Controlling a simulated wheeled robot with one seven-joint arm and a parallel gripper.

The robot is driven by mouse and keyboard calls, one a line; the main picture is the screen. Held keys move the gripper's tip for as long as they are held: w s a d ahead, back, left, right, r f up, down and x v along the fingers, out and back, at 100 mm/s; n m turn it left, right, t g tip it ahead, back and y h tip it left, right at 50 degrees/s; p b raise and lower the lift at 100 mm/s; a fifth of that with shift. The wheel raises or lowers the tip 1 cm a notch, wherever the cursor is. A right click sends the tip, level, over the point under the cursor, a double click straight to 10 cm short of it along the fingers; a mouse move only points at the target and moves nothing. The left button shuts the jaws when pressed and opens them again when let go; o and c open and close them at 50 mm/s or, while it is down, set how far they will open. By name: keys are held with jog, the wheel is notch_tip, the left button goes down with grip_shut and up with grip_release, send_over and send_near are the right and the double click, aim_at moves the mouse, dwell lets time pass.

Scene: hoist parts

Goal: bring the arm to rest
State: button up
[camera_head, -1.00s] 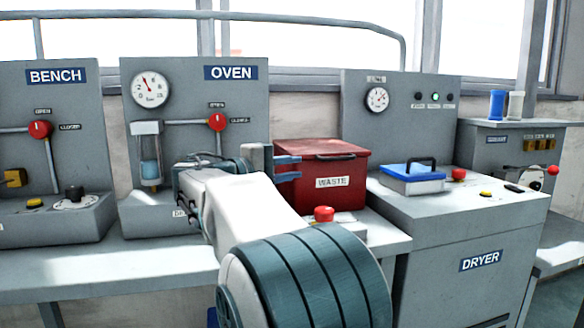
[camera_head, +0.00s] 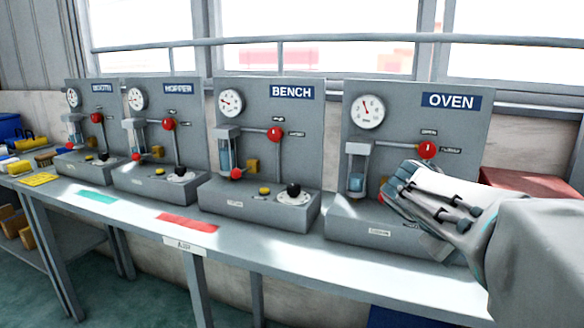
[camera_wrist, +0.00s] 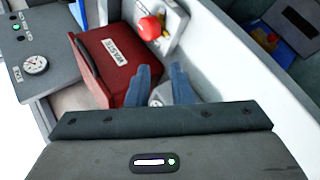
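My arm reaches in from the right in the head view, with its wrist in front of the oven panel (camera_head: 470,125); the fingers are hidden there. In the wrist view my gripper (camera_wrist: 162,85) shows two blue fingers with a gap between them, open, with nothing seen held. The fingers show over the near side of the red waste box (camera_wrist: 108,62); I cannot tell whether they touch it.
The bench panel (camera_head: 262,108), hopper panel (camera_head: 155,110) and another panel stand left along the grey counter. The red box top (camera_head: 535,183) shows behind my arm. A red knob (camera_wrist: 150,27) lies beyond the fingers. A rail (camera_head: 300,41) runs behind the panels.

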jog(key=s+a+r+m+y+p, duration=0.1)
jog(key=s+a+r+y+p, duration=0.2)
jog(key=a+p, duration=0.5)
jog(key=s+a+r+y+p, duration=0.2)
jog(key=s+a+y+p, duration=0.4)
jog(key=p, duration=0.5)
jog(key=s+a, duration=0.2)
jog(key=a, duration=0.1)
jog(key=shift+s+a+r+m+t+y, duration=0.15)
jog(key=shift+a+r+m+t+y, duration=0.15)
jog(key=shift+r+m+t, duration=0.1)
